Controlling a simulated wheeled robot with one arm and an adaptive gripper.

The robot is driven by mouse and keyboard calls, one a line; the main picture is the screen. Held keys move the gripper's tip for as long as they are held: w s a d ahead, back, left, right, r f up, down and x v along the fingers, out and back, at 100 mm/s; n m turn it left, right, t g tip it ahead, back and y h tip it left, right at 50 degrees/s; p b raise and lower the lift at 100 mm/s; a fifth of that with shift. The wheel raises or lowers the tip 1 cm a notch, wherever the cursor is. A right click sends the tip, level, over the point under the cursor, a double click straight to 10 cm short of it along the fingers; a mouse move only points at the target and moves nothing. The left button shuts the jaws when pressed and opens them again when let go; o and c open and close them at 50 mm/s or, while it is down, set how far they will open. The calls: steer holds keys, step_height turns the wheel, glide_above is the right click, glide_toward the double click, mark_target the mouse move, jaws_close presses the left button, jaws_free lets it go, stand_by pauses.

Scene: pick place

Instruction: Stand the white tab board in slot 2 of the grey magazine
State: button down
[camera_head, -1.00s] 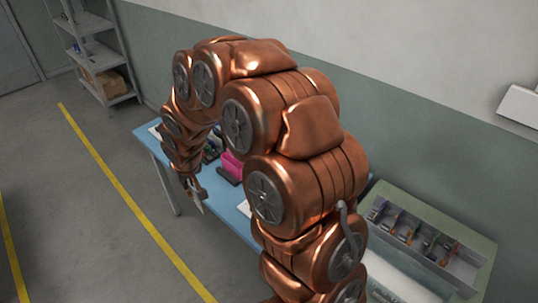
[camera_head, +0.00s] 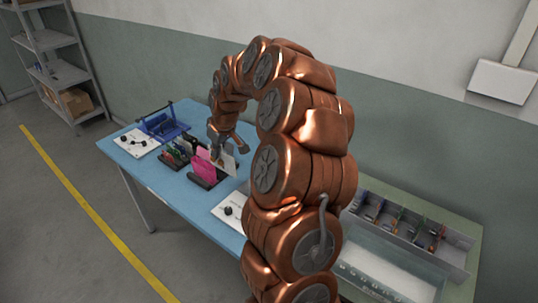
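My gripper (camera_head: 218,151) is above the blue table, pointing down, at the end of my arched copper arm. A pale, whitish board (camera_head: 229,164) stands upright directly below it and appears to be held in its fingers; the fingertips are small and partly hidden. This looks like the white tab board. Two dark racks are close by on the left: one with pink boards (camera_head: 203,168), whose dark base (camera_head: 206,183) shows below them, and one with several coloured boards (camera_head: 176,155). Which is the grey magazine, and its slot numbers, I cannot tell.
The blue table (camera_head: 170,187) has free room along its front. A blue fixture (camera_head: 163,124) and a white panel with black knobs (camera_head: 136,142) are at its left end. Another white panel (camera_head: 231,209) lies near my arm. A grey compartment tray (camera_head: 408,226) is on the right.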

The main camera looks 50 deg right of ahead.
steer(key=s+d+f+b, duration=0.1)
steer(key=s+d+b, duration=0.1)
steer(key=s+d, duration=0.35)
steer(key=s+d+f+b, duration=0.2)
steer(key=s+d, duration=0.1)
steer(key=d, duration=0.6)
step_height(320, 180, down, 6)
steer(key=shift+f, duration=0.15)
steer(key=shift+s+f+b, duration=0.2)
steer(key=shift+b, duration=0.5)
steer(key=shift+f, duration=0.15)
steer(key=shift+f+b, duration=0.8)
steer(key=shift+f, duration=0.05)
steer(key=shift+f, duration=0.2)
steer(key=shift+f+b, duration=0.6)
steer(key=shift+b, duration=0.1)
